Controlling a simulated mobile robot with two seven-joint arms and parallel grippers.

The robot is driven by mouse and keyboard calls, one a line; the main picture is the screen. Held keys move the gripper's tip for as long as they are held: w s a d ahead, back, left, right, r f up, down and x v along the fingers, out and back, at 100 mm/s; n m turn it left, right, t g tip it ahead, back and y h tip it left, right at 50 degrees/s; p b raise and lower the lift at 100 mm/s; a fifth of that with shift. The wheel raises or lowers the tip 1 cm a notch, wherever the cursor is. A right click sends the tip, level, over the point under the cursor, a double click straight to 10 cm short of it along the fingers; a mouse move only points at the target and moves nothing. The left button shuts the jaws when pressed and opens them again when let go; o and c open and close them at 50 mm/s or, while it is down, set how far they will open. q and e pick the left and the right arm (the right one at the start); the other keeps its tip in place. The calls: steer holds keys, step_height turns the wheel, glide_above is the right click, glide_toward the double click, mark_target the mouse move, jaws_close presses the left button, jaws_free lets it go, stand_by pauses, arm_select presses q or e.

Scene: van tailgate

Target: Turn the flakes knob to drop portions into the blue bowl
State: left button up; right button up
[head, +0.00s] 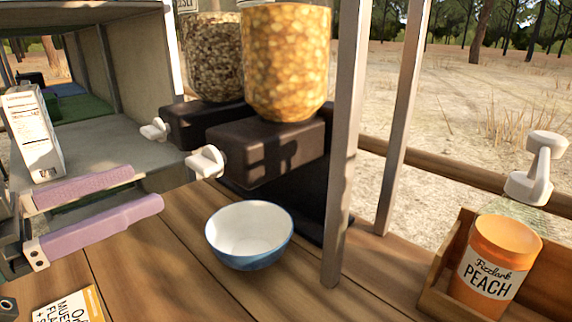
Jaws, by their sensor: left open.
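The front dispenser jar (286,62) is clear and full of golden flakes. It stands on a dark box-shaped base (270,150) with a white knob (205,162) on its left face. The blue bowl (248,238) is upright on the wooden table in front of the base. Its white inside looks empty. My left gripper (148,188) reaches in from the left with two lilac fingers spread apart and nothing between them. Its fingertips are left of the white knob and the bowl, apart from both. My right gripper is out of view.
A second dispenser jar (213,55) of darker cereal stands behind, with its own white knob (155,129). A grey post (346,150) rises right of the bowl. A wooden crate (433,285) holds an orange peach jar (493,270). A carton (33,135) and a printed card (68,305) are left.

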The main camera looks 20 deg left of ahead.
mark_target(193, 165)
arm_select(q)
steer(key=x, duration=0.5)
steer(key=shift+w+d, duration=0.15)
steer(key=shift+w, duration=0.2)
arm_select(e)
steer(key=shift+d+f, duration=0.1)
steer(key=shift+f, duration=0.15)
arm_select(q)
steer(key=shift+x, duration=0.8)
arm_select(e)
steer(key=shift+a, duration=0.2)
arm_select(q)
steer(key=c, duration=1.4)
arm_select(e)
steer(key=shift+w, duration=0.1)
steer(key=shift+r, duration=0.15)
